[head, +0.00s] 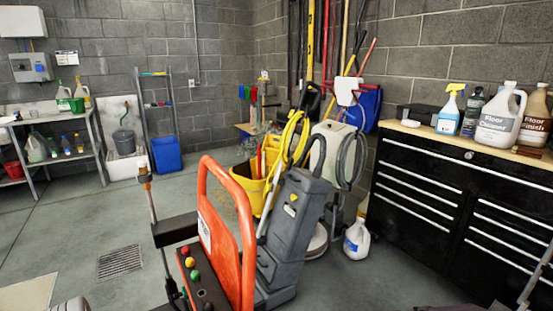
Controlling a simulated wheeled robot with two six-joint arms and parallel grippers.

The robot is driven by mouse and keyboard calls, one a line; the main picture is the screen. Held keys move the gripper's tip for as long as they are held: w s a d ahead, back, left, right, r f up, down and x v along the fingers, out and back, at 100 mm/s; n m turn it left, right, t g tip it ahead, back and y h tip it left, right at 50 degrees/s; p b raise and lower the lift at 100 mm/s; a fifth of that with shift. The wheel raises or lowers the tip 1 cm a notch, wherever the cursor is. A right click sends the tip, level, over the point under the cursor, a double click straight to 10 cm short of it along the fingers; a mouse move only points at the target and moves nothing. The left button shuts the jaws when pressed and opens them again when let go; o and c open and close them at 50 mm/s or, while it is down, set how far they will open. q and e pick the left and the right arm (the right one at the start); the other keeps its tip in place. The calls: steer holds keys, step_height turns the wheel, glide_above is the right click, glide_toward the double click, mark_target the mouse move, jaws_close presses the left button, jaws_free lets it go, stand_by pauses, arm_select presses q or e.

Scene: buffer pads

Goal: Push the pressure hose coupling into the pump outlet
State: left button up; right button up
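Neither of my grippers shows in the head view. An orange tubular frame (248,233) stands close in front, with a dark panel (203,291) carrying red, yellow and green buttons at its lower left. Left of it an upright thin rod with a brass-coloured fitting (145,175) and a pale tip rises near a black block (175,229). I cannot tell whether this fitting is the hose coupling. I cannot make out a pump outlet; the lower part of the orange machine is cut off by the picture's bottom edge.
A grey upright floor machine (293,225) stands just right of the orange frame, with a yellow mop bucket (254,190) behind. A white jug (357,240) is on the floor. A black drawer cabinet (455,205) fills the right. Open floor (75,225) lies left, with a drain grate (120,262).

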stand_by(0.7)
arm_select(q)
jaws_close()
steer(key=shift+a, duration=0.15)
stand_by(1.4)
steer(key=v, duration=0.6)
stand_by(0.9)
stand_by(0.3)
